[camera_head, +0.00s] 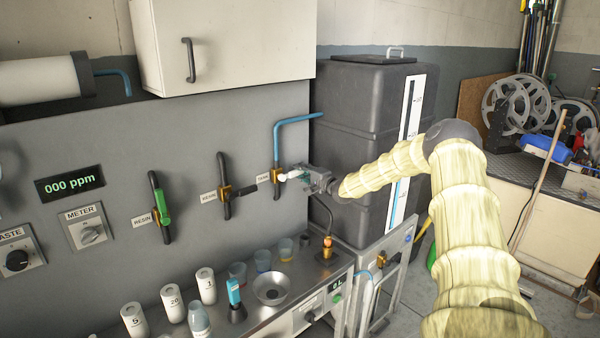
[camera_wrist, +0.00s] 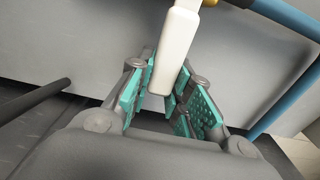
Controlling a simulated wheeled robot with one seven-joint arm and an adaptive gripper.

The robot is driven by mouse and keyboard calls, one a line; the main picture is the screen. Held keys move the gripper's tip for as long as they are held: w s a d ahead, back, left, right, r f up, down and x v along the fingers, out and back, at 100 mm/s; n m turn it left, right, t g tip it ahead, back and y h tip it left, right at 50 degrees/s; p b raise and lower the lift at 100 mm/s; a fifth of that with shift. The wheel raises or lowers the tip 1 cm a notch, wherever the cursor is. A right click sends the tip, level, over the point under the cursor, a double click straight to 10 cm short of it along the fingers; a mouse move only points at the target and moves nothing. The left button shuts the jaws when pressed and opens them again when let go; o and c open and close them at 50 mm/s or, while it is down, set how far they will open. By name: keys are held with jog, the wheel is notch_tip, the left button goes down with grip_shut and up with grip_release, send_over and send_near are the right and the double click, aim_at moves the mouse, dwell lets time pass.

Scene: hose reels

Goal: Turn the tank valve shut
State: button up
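The tank valve (camera_head: 277,176) is a brass body on the blue pipe at the right end of the wall panel, beside the label that appears to read TANK. Its pale white handle (camera_head: 292,174) points right, toward my gripper (camera_head: 309,177). In the wrist view the handle (camera_wrist: 176,45) comes down from the top, and its free end lies between the teal-padded fingers of my gripper (camera_wrist: 172,90). The fingers stand apart on either side of it, and the gripper looks open. Whether either pad touches the handle is not clear.
Two other valves, with a green handle (camera_head: 162,206) and a black handle (camera_head: 243,187), sit to the left. The dark tank (camera_head: 362,135) stands close behind my gripper. The blue pipe (camera_head: 297,119) bends above it. The metal counter (camera_head: 255,318) below carries cups and bottles.

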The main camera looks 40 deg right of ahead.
jog(key=o, duration=0.5)
jog(key=shift+d+f, duration=0.1)
jog(key=shift+d, duration=0.15)
jog(key=shift+c, duration=0.2)
jog(key=s, duration=1.2)
jog(key=shift+d+f, duration=0.1)
dwell(0.4)
